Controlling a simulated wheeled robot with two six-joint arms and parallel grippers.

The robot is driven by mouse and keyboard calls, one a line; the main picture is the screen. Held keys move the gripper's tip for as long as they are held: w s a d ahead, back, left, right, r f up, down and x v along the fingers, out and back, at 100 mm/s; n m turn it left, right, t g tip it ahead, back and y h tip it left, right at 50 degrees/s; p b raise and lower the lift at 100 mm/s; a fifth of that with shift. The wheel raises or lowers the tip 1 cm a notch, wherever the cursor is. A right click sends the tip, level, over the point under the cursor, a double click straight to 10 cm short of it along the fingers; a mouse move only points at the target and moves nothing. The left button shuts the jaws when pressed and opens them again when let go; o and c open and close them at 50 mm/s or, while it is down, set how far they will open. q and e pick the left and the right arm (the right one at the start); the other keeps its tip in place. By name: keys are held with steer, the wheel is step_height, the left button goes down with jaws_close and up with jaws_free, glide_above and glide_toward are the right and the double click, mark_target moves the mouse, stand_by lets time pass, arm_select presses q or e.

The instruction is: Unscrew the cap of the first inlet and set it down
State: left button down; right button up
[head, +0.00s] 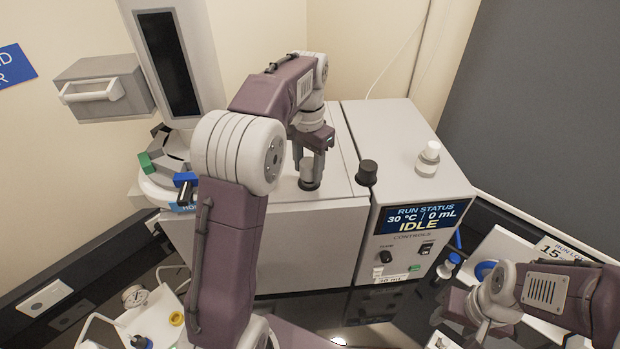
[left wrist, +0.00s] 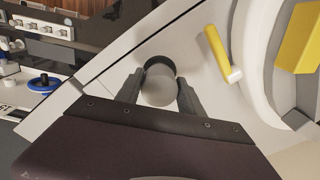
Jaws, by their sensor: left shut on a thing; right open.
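My left gripper (head: 312,158) points down over the top of the grey machine (head: 330,205) and is shut on a light grey round cap (head: 307,171). A dark ring (head: 309,185) shows directly under the cap; I cannot tell whether the cap still touches it. In the left wrist view the cap (left wrist: 159,88) sits between the two dark fingers (left wrist: 158,95), with a dark round rim (left wrist: 158,63) behind it. My right gripper (head: 452,315) is at the lower right, away from the machine top, open and partly blurred into the dark bench.
A black knob-like cap (head: 367,173) and a white capped fitting (head: 428,158) stand on the machine top to the right. The panel screen (head: 422,217) reads IDLE. A round carousel (head: 165,165) with coloured blocks is at left. Free surface lies between the black cap and white fitting.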

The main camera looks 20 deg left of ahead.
arm_select(q)
steer(key=shift+r, duration=0.75)
steer(key=shift+r, duration=0.15)
steer(key=shift+r, duration=1.85)
